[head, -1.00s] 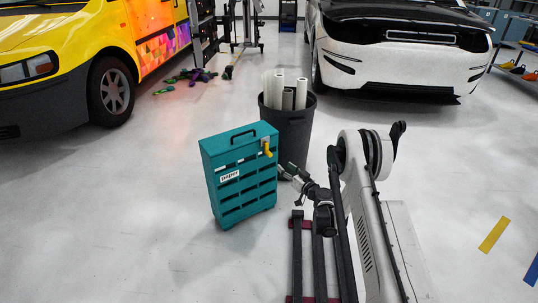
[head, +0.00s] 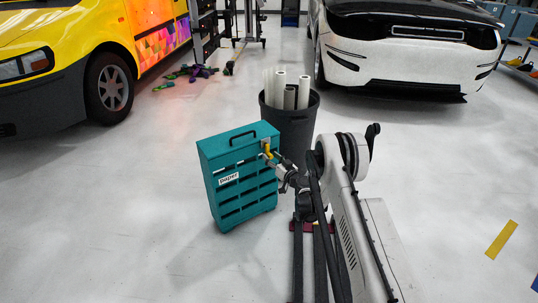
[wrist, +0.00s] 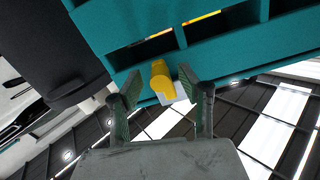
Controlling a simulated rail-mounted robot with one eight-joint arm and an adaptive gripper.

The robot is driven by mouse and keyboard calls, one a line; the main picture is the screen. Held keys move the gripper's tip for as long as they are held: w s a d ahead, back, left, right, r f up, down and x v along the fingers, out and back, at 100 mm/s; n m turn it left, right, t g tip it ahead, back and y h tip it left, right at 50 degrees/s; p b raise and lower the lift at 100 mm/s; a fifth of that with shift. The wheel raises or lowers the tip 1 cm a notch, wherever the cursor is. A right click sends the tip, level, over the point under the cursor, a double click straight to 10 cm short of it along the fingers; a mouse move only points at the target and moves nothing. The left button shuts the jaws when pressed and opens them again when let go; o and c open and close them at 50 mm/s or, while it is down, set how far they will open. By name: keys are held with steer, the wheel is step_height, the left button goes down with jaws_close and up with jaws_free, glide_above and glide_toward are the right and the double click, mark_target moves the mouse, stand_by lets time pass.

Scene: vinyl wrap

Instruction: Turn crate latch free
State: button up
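The teal crate (head: 240,178) with slatted sides and a "paper" label stands upright on the floor. Its yellow latch (head: 267,151) is at the upper right edge of the crate. My gripper (head: 276,158) is right at the latch in the head view, where its fingers are too small to read. In the wrist view my gripper (wrist: 158,81) is open, with one finger on each side of the yellow latch (wrist: 160,72). Gaps show between the latch and both fingers. A pale plate (wrist: 166,92) shows beside the latch. The crate (wrist: 120,22) fills the top of the wrist view.
A dark bin (head: 292,125) with white rolls stands close behind the crate, near my arm. A yellow van (head: 60,75) is at the left and a white car (head: 410,68) at the back right. The floor (head: 110,200) left of the crate is clear.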

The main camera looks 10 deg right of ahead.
steer(key=shift+w+a, duration=0.2)
steer(key=shift+w, duration=0.3)
jaws_close()
